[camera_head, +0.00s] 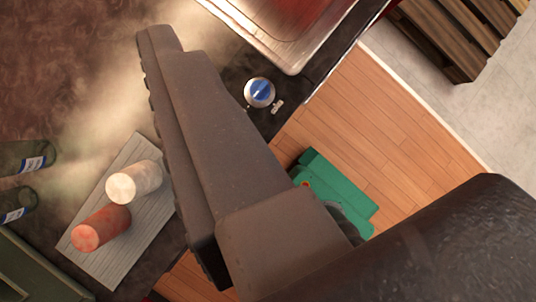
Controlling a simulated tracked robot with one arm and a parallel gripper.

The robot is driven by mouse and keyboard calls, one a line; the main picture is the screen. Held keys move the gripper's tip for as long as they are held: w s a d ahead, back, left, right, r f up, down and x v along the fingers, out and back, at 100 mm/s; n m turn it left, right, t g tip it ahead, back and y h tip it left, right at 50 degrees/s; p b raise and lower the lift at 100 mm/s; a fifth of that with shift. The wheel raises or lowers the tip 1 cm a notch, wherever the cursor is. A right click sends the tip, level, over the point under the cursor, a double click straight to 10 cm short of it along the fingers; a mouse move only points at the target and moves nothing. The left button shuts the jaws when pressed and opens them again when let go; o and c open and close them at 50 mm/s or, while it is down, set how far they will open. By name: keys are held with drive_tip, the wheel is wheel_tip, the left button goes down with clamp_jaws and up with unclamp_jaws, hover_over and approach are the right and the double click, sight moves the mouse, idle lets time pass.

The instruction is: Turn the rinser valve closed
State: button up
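The rinser valve appears to be the round knob (259,92) with a blue face and a silver rim. It sits on the dark counter, just below the metal basin. A small silver piece (277,106) is beside it at the lower right. My gripper (172,46) is large and dark grey, reaching up and left across the middle of the view. Its tip is to the upper left of the knob, apart from it in the picture. The fingers overlap from this angle, so the gap between them is hidden. Nothing is seen held.
A shiny metal basin (314,66) with a raised rim is at the top. Bottles (28,160) lie at the left edge. Wooden floor (400,115) is at right.

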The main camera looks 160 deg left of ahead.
drive_tip(key=w+d+f+m+g+p, duration=0.1)
drive_tip(key=d+f+m+g+p, duration=0.15)
drive_tip(key=f, duration=0.45)
drive_tip(key=w+d+f+m+g+p, duration=0.1)
drive_tip(key=d+f+m+g, duration=0.25)
drive_tip(key=f, duration=0.35)
drive_tip(key=m+g+y+p, duration=0.2)
drive_tip(key=m+g+p, duration=0.1)
drive_tip(key=m, duration=0.1)
approach(260, 89)
wheel_tip(260, 89, down, 9)
drive_tip(key=shift+s+d+f+p, duration=0.1)
drive_tip(key=shift+d+f+p, duration=0.05)
drive_tip(key=shift+p, duration=1)
